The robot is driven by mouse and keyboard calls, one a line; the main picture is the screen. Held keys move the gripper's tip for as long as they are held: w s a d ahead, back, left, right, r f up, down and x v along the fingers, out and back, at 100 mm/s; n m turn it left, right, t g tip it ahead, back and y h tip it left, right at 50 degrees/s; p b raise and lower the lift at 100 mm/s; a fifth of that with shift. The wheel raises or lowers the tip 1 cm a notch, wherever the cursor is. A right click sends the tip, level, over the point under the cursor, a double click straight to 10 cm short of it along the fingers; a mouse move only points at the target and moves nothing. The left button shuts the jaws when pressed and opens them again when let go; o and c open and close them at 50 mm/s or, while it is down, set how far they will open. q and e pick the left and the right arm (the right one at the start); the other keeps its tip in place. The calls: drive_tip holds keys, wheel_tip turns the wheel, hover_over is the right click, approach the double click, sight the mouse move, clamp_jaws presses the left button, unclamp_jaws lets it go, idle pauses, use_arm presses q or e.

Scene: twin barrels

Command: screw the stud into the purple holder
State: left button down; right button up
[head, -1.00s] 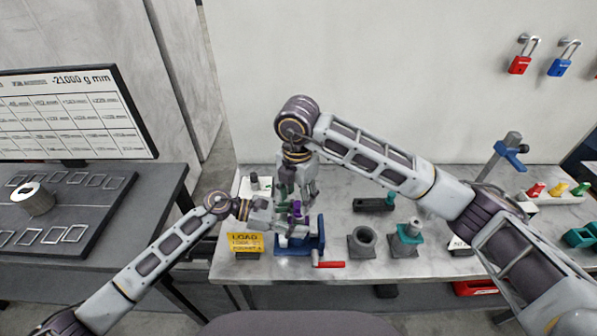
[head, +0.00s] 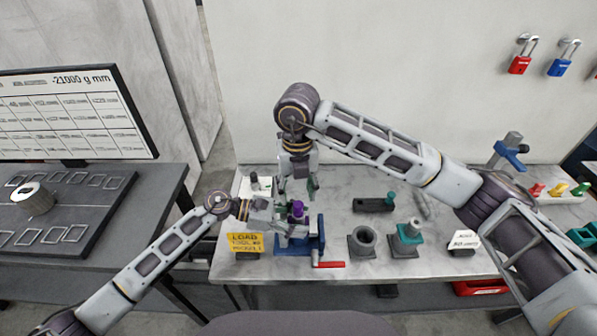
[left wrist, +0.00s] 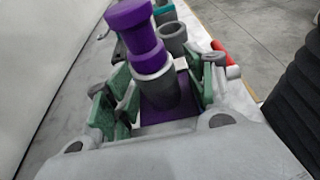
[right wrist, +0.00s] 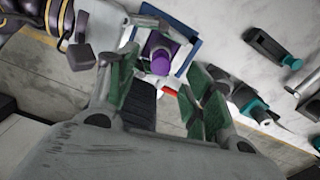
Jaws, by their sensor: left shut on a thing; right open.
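The purple stud (left wrist: 138,35) stands upright in a grey collar (left wrist: 157,85) above a purple base, which I take as the purple holder (left wrist: 165,114). How deep the stud sits is hidden. In the head view the stud (head: 297,209) shows above the blue vise (head: 314,240). My left gripper (head: 283,222) is low beside it, shut on the holder, with green-padded fingers on both sides in the left wrist view. My right gripper (head: 297,187) is open and empty just above the stud. The right wrist view shows the stud's top (right wrist: 162,58) beyond the spread fingers.
The vise's red handle (head: 330,264) sticks out at the front. A yellow sign (head: 245,243) stands left of the vise. A grey ring-shaped cylinder (head: 363,240) and a teal-collared part (head: 407,236) stand to the right. The wall is behind the bench (head: 460,277).

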sight(298, 204)
drive_tip(key=n, duration=0.2)
drive_tip(key=r+n, duration=0.1)
drive_tip(key=n, duration=0.3)
drive_tip(key=shift+r+n, duration=0.3)
drive_tip(key=n, duration=0.2)
drive_tip(key=r+n, duration=0.1)
drive_tip(key=n, duration=0.2)
drive_tip(key=shift+r+n, duration=0.25)
drive_tip(key=shift+n, duration=0.05)
drive_tip(key=r+n, duration=0.1)
drive_tip(key=n, duration=0.3)
drive_tip(key=r+n, duration=0.1)
drive_tip(key=n, duration=0.3)
drive_tip(key=r+n, duration=0.1)
drive_tip(key=n, duration=0.3)
drive_tip(key=shift+s+d, duration=0.15)
drive_tip(key=shift+s, duration=0.1)
drive_tip(key=shift+f, duration=6.05)
drive_tip(key=shift+c, duration=0.4)
